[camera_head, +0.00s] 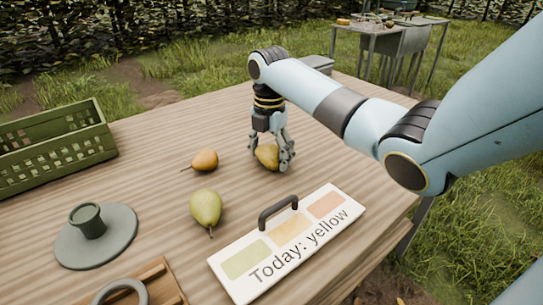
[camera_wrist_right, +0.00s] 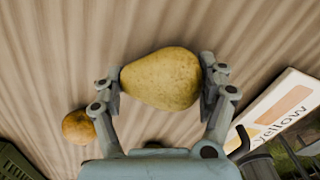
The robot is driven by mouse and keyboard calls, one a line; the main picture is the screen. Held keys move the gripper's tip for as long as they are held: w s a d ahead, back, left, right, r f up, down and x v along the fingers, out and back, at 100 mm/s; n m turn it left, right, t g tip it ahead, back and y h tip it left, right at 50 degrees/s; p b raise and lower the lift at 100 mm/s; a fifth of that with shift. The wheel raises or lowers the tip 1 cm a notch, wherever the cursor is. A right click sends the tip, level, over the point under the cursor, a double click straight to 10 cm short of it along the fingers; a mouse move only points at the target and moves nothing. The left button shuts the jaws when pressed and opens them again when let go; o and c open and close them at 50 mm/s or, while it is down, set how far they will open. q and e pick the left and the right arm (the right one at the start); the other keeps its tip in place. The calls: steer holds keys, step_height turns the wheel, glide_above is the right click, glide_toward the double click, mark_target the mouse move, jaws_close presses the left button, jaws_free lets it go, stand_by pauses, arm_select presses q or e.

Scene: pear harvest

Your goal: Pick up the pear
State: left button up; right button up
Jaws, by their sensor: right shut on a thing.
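A yellow pear (camera_head: 267,156) lies between the fingers of my right gripper (camera_head: 271,151) on the wooden table. In the right wrist view the same yellow pear (camera_wrist_right: 161,78) lies sideways between the two fingers of my right gripper (camera_wrist_right: 161,82), which are shut on it from both sides. I cannot tell whether the pear touches the table. A small orange pear (camera_head: 205,160) lies left of the gripper and also shows in the right wrist view (camera_wrist_right: 78,127). A green pear (camera_head: 206,207) lies nearer the front. My left gripper is not in view.
A sign (camera_head: 287,243) reading "Today: yellow" lies right of the green pear. A green crate (camera_head: 60,152) stands at the left. A round grey-green disc with a knob (camera_head: 113,243) and a wooden tray (camera_head: 158,277) are at the front left.

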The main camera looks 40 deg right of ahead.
mark_target(270, 145)
steer(key=shift+r, duration=0.1)
step_height(270, 145, up, 4)
steer(key=shift+w+r+p, duration=0.1)
steer(key=shift+p, duration=0.2)
steer(key=s+d+r, duration=0.5)
steer(key=s+d, duration=0.1)
steer(key=s, duration=0.3)
steer(key=shift+s+d, duration=0.3)
steer(key=shift+d, duration=0.05)
steer(key=shift+s, duration=0.1)
